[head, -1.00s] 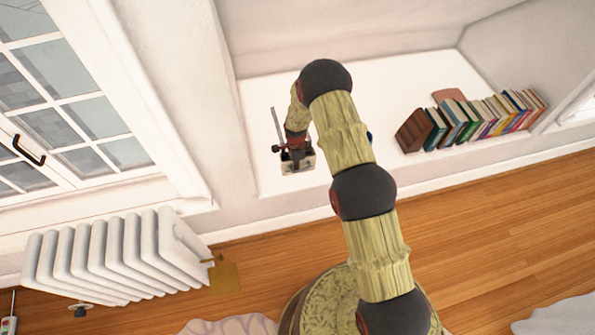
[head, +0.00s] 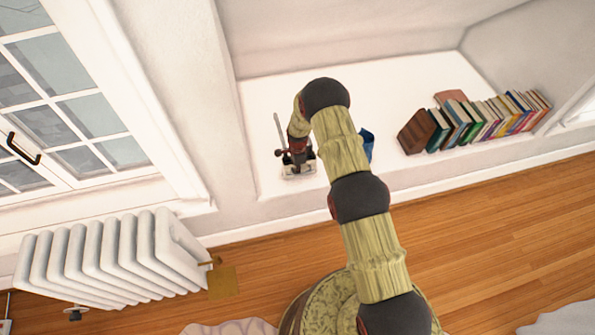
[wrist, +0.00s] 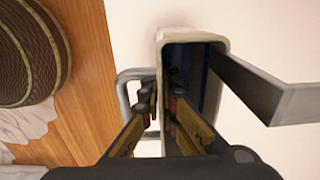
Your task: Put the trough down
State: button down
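The trough (head: 291,174) is a pale, narrow box over the front left part of the white ledge. In the wrist view its cream rim (wrist: 193,36) surrounds a dark bluish inside. My gripper (head: 298,158) is above the trough in the head view. In the wrist view my gripper (wrist: 163,100) straddles the trough's left wall, one finger outside and one inside, closed closely on it. A grey loop is beside the left wall, and a long grey bar extends from the right side. Whether the trough's underside touches the ledge is hidden.
A row of books (head: 480,120) stands on the right of the white ledge (head: 400,85). A blue object (head: 367,143) is partly hidden behind my arm. A white radiator (head: 105,260) stands below the window at left. The ledge between trough and back wall looks clear.

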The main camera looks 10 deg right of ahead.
jog(key=shift+f, duration=0.1)
jog(key=c, duration=2.1)
grip_release()
jog(key=shift+o, duration=0.3)
notch_tip(320, 180, up, 33)
jog(key=s+n+t+p, duration=0.1)
jog(key=s+n+p, duration=0.1)
jog(key=n+p, duration=0.2)
jog(key=s+r+n+t, duration=0.1)
jog(key=s+r+n, duration=0.1)
jog(key=s+r, duration=0.5)
jog(key=s+r+n+t, duration=0.1)
jog(key=s+r+n, duration=0.15)
jog(key=r, duration=0.85)
jog(key=s+r+n+t, duration=0.1)
jog(key=s+r+n, duration=0.4)
jog(key=s+r, duration=0.65)
jog(key=s+d+n+t, duration=0.1)
jog(key=s+n, duration=0.3)
jog(key=s, duration=1.3)
jog(key=shift+r, duration=0.35)
